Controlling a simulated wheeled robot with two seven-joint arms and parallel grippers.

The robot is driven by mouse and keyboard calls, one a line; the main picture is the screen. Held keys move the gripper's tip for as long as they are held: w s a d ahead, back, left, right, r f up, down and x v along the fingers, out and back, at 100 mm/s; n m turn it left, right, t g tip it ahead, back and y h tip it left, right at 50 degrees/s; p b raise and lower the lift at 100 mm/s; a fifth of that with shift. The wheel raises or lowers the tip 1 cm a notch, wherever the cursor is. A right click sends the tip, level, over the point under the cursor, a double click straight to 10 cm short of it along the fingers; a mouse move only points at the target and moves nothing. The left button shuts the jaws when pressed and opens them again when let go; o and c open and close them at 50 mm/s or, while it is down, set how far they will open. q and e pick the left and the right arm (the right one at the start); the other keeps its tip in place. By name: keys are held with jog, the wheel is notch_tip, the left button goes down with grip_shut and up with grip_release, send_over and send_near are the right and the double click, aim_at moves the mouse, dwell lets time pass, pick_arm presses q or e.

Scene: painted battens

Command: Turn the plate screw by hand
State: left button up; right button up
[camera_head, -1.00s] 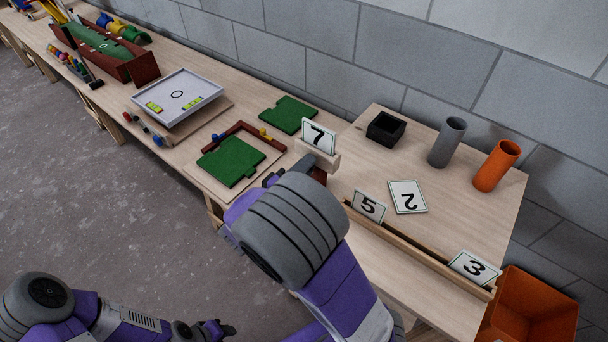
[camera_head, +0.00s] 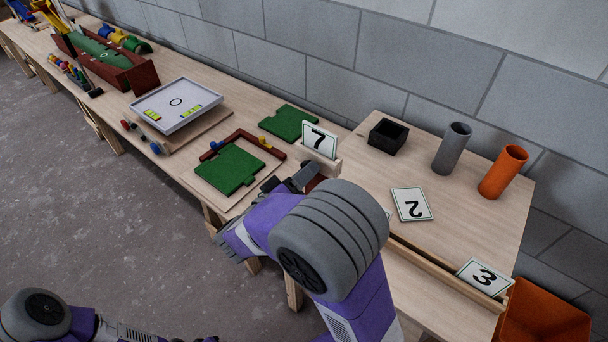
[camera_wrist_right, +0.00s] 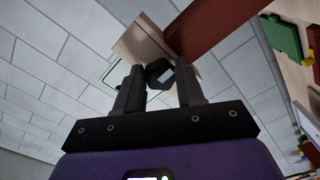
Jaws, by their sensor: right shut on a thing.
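In the right wrist view, a dark screw head (camera_wrist_right: 160,73) with a pale middle sits between the two fingertips of my right gripper (camera_wrist_right: 159,80), which is shut on it. It is in front of the end of a dark red bar (camera_wrist_right: 215,28) and a pale wooden block (camera_wrist_right: 142,40). In the head view, my right gripper (camera_head: 303,179) is just below the wooden holder of the "7" card (camera_head: 319,139); my wrist and forearm hide the screw there. Only a sliver of my left gripper (camera_head: 208,339) shows at the bottom edge.
Green plates (camera_head: 230,168) and a white tray (camera_head: 177,105) lie left of the gripper. A black box (camera_head: 387,134), a grey tube (camera_head: 452,148) and an orange tube (camera_head: 503,172) stand on the right.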

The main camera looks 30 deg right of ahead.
jog(key=o, duration=1)
jog(key=shift+o, duration=0.2)
jog(key=p+v, duration=0.1)
jog(key=v, duration=0.6)
jog(key=shift+a, duration=0.25)
jog(key=shift+s, duration=0.1)
